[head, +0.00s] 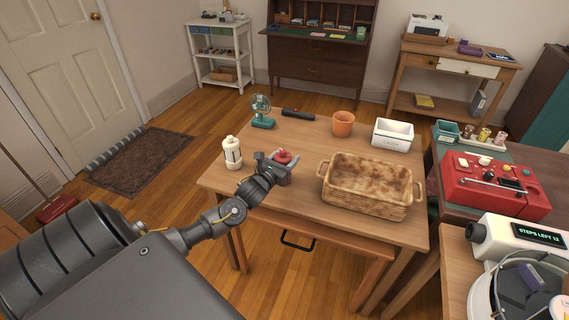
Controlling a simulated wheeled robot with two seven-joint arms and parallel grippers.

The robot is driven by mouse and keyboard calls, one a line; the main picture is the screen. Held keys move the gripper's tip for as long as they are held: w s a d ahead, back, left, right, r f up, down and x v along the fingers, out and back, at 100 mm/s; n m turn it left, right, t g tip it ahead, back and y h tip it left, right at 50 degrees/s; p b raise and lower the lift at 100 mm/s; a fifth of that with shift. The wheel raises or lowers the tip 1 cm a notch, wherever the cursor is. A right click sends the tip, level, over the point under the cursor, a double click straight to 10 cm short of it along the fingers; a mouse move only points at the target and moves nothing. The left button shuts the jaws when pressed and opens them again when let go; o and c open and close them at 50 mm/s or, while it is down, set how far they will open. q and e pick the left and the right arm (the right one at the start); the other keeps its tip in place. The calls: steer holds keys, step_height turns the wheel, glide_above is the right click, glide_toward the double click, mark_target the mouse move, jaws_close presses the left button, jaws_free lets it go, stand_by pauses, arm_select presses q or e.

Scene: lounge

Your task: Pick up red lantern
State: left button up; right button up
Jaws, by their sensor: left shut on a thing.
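The red lantern (284,156) is on the wooden table (300,203), toward its left part. Only its red upper part shows; its lower part is hidden by my gripper. My left gripper (281,167) reaches over the table's front left edge and is shut on the red lantern. I cannot tell whether the lantern touches the tabletop. My right gripper is not in view.
A cream lantern-like item (232,153) stands left of my gripper. A wicker basket (366,195) is close on the right.

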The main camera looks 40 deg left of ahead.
mark_target(281, 154)
arm_select(q)
step_height(281, 154, up, 4)
steer(key=shift+f, duration=0.25)
steer(key=s+r, duration=0.9)
steer(key=s, duration=0.5)
steer(key=shift+d+r, duration=0.2)
steer(key=shift+r, duration=0.05)
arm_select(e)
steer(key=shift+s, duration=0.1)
